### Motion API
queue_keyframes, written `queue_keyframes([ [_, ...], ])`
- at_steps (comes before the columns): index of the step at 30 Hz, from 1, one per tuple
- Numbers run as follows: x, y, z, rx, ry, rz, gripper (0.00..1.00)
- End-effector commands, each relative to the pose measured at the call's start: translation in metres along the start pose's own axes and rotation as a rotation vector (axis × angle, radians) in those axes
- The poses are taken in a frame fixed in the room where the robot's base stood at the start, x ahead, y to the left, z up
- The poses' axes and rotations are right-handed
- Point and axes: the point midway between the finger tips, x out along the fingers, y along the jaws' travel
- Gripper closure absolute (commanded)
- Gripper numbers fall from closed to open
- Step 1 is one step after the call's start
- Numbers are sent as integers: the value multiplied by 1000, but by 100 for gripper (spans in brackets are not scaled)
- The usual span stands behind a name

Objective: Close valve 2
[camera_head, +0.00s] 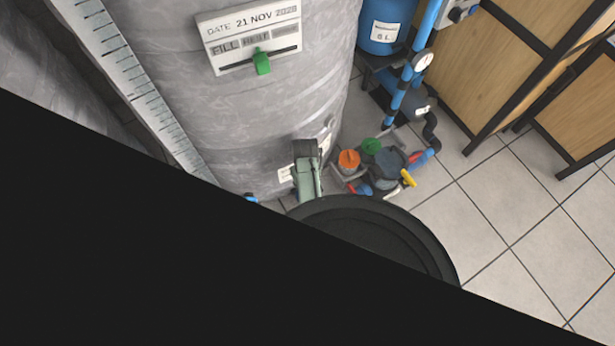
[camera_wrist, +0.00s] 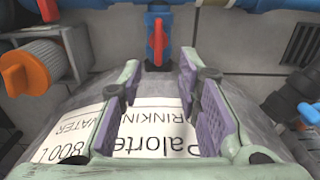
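Which valve is valve 2 cannot be told, as no valve number is readable. In the wrist view a red valve handle (camera_wrist: 157,42) on a blue pipe stands ahead, framed between my fingers and apart from them. My gripper (camera_wrist: 158,85) is open and empty, its purple pads spread over a white label. In the head view my gripper (camera_head: 306,172) is beside the tank, left of the low pipework. There a yellow handle (camera_head: 408,178) and a red handle (camera_head: 416,157) show on the right side of the pipework. My arm hides part of this area.
An orange knob (camera_wrist: 25,72) is at the left in the wrist view. In the head view a green knob (camera_head: 371,146) sits by the large grey tank (camera_head: 240,120). Tiled floor (camera_head: 500,215) at right is clear.

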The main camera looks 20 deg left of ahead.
Motion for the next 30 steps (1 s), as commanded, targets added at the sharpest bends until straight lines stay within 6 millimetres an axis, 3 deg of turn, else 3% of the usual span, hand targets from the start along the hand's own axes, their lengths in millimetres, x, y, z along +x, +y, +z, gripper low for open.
queue_keyframes([
  [8,20,-3,4,-6,-12,-6,69],
  [21,97,-3,3,-6,-10,-5,69],
  [30,111,-3,3,-5,-8,-4,69],
])
